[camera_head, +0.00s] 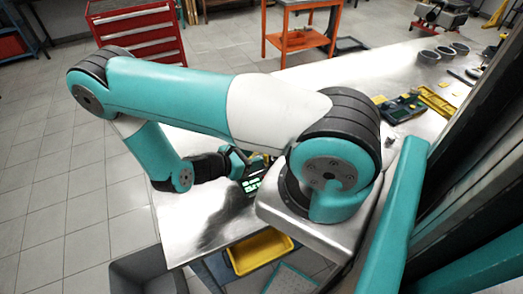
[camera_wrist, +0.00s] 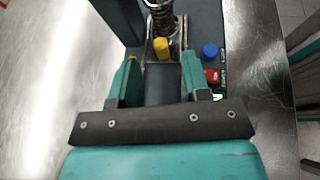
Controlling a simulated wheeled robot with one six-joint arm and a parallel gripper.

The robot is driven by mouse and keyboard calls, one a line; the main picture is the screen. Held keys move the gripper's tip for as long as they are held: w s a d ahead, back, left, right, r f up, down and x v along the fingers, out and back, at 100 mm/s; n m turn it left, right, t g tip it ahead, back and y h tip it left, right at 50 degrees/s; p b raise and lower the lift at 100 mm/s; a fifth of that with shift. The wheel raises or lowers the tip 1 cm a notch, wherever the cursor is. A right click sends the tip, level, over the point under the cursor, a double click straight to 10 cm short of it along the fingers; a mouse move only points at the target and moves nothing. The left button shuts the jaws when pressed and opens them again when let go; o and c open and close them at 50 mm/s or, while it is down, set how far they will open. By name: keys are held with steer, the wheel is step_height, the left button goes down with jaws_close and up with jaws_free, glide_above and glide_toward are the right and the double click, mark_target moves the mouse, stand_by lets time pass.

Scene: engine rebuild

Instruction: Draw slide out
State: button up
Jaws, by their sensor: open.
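A dark bench device (camera_wrist: 190,20) with a coil spring (camera_wrist: 163,18), a yellow knob (camera_wrist: 161,48), a blue button (camera_wrist: 210,51) and a red button (camera_wrist: 212,76) lies ahead of my gripper in the wrist view. My gripper (camera_wrist: 158,72) is open, its two teal fingers standing apart on either side of a dark grey strip (camera_wrist: 163,88) below the yellow knob. This strip may be the slide; I cannot tell for sure. Contact with the fingers cannot be told. In the head view, the device's lit green display (camera_head: 253,184) shows beside my wrist, and my arm hides much of the device.
The device stands on a shiny metal bench (camera_head: 205,222). A yellow bin (camera_head: 260,250) sits below the bench's front edge. Dark cups (camera_head: 445,52) and a yellow tray (camera_head: 436,100) lie farther right. A red tool cabinet (camera_head: 138,32) and an orange cart (camera_head: 303,42) stand behind.

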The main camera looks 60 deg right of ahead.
steer(key=shift+p+x, duration=0.5)
steer(key=shift+x, duration=1.5)
jaws_close()
steer(key=shift+f, duration=0.1)
